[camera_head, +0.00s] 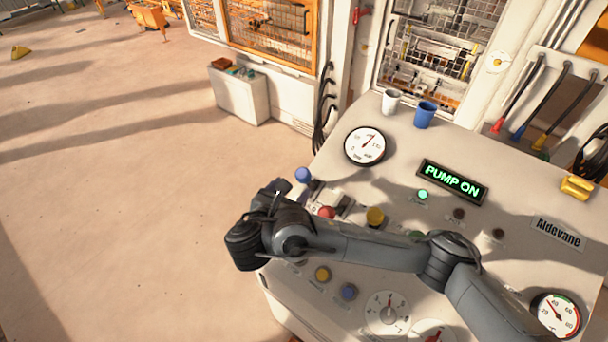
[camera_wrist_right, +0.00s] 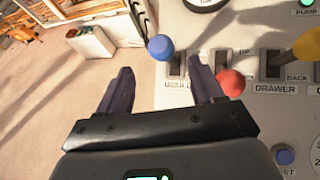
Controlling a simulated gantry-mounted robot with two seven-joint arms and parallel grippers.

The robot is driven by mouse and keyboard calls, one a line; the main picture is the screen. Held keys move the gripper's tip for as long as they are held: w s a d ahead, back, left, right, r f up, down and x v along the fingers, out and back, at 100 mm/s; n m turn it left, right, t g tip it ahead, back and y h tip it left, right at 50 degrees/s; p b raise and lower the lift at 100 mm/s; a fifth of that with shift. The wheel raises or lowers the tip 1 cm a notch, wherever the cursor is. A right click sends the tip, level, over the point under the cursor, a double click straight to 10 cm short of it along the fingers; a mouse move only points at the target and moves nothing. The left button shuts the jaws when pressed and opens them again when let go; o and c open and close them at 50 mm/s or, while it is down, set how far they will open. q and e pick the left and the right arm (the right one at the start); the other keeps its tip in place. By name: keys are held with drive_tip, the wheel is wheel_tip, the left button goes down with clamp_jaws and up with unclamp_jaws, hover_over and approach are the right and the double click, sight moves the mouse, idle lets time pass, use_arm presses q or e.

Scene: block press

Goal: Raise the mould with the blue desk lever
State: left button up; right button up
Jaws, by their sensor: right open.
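The blue desk lever has a round blue knob (camera_head: 303,174) at the left edge of the control desk. In the right wrist view the blue knob (camera_wrist_right: 160,47) stands beyond and between my fingertips, beside a dark slot. My right gripper (camera_head: 279,188) is beside the knob, on its near left side, partly hidden by my own wrist. In the wrist view my right gripper (camera_wrist_right: 162,82) is open, with nothing between its fingers. I cannot tell whether a finger touches the lever. The mould is not clearly seen. My left gripper is out of view.
A red knob (camera_wrist_right: 231,82) is just right of my right finger. A yellow knob (camera_head: 375,217) is farther right, by the drawer label. The desk (camera_head: 400,150) also holds a lit pump display (camera_head: 453,181), a white cup (camera_head: 391,101) and a blue cup (camera_head: 425,114). Floor left of the desk is clear.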

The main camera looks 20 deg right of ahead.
sight(301, 177)
drive_tip(key=f+b, duration=0.1)
drive_tip(key=w+d+b, duration=0.1)
drive_tip(key=b, duration=0.1)
drive_tip(key=shift+w+d+f, duration=0.1)
drive_tip(key=shift+w+f, duration=0.1)
drive_tip(key=shift+f, duration=0.15)
drive_tip(key=x, duration=0.2)
drive_tip(key=p+x, duration=0.1)
drive_tip(key=x, duration=0.4)
drive_tip(key=shift+w+d+r, duration=0.1)
drive_tip(key=shift+d+r, duration=0.05)
drive_tip(key=shift+r, duration=0.15)
drive_tip(key=shift+w+d+f, duration=0.2)
drive_tip(key=shift+w+d, duration=0.05)
drive_tip(key=shift+w, duration=0.1)
drive_tip(key=shift+c, duration=0.2)
